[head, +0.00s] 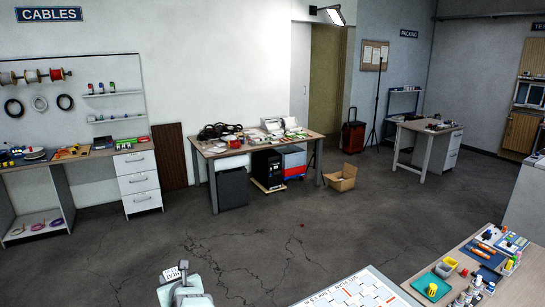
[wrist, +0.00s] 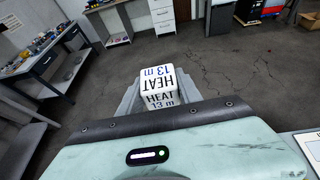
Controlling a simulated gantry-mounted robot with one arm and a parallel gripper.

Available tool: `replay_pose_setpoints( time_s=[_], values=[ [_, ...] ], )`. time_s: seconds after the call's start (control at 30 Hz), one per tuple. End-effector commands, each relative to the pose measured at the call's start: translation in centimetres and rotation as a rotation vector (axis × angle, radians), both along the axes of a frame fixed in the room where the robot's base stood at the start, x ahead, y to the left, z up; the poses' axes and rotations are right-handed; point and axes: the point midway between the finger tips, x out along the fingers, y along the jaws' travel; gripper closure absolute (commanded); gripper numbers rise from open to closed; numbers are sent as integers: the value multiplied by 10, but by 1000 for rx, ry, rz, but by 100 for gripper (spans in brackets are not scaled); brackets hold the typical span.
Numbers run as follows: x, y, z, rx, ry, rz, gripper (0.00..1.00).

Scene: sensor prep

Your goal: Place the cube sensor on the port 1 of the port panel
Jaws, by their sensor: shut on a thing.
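A white cube sensor (wrist: 158,84) with dark print reading "HEAT 13 m" sits between the grey jaws of my gripper (wrist: 155,95) in the wrist view. In the head view the cube (head: 175,272) shows at the bottom, left of centre, held at my gripper (head: 183,284). My gripper is shut on the cube, over open floor and away from any table. I cannot make out a port panel with a readable port 1 in either view.
A wooden table (head: 459,258) at the lower right bears a green tray (head: 429,288), bins and small parts. A white planner board (head: 352,292) lies left of it. A workbench (head: 262,148) with gear and an open cardboard box (head: 341,178) stand at the back.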

Motion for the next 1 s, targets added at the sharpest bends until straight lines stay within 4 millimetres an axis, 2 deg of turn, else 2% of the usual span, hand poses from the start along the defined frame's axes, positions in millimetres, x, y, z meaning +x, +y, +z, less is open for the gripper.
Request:
replay_pose_setpoints(
  time_s=[0.07, 0.17, 0.3, 0.4, 0.7, 1.0],
  values=[
    [0, -1, 14, 7, -6, -5, 100],
    [1, -13, 35, 4, -7, -24, 100],
    [-3, -43, 60, 9, -6, -78, 100],
    [-9, -68, 70, 9, -4, -122, 100],
    [-40, -153, 74, 5, -3, -285, 100],
    [-89, -238, 56, 2, -1, -458, 100]
  ],
)
